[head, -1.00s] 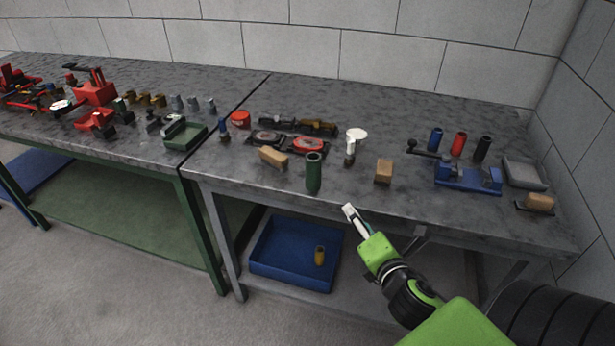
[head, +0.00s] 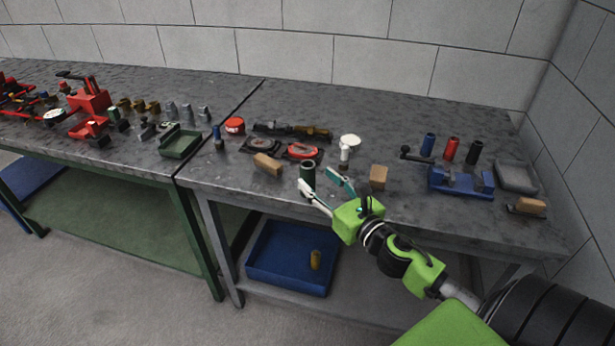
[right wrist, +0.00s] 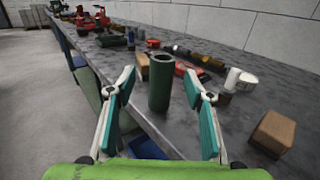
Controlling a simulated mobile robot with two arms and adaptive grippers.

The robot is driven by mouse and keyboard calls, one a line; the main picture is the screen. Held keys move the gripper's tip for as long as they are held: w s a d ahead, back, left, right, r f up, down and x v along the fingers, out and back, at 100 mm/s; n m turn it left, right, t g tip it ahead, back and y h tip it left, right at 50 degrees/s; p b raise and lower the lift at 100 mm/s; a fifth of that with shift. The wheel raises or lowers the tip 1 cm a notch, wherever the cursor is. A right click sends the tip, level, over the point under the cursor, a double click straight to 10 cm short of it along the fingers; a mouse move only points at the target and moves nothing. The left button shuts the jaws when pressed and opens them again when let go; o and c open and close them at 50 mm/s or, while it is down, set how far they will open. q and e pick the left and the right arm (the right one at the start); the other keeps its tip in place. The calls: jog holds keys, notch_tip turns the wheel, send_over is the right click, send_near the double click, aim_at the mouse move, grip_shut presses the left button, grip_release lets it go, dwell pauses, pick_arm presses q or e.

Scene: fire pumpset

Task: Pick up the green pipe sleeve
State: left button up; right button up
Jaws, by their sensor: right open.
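The green pipe sleeve (head: 308,174) stands upright near the front edge of the right grey workbench. In the right wrist view the sleeve (right wrist: 160,82) stands ahead of the jaws, roughly midway between them, with its open top showing. My right gripper (head: 322,184) is open and reaches in from the right; one finger overlaps the lower part of the sleeve in the head view. In the right wrist view my right gripper (right wrist: 160,90) shows its two teal-padded fingers spread wide, with nothing held. I cannot tell whether a finger touches the sleeve. My left gripper is not in view.
Wooden blocks stand left (head: 267,164) and right (head: 379,177) of the sleeve. Behind it are a red-and-black part (head: 302,151) and a white-topped item (head: 348,142). A blue vise-like fixture (head: 461,181) sits farther right. A blue bin (head: 290,276) is on the lower shelf.

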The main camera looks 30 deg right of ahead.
aim_at(312, 172)
jog(key=shift+w, duration=0.5)
jog(key=w, duration=0.2)
jog(key=w+p, duration=0.1)
jog(key=w, duration=0.1)
jog(key=shift+w+d+r, duration=0.15)
jog(key=shift+w, duration=0.45)
grip_shut()
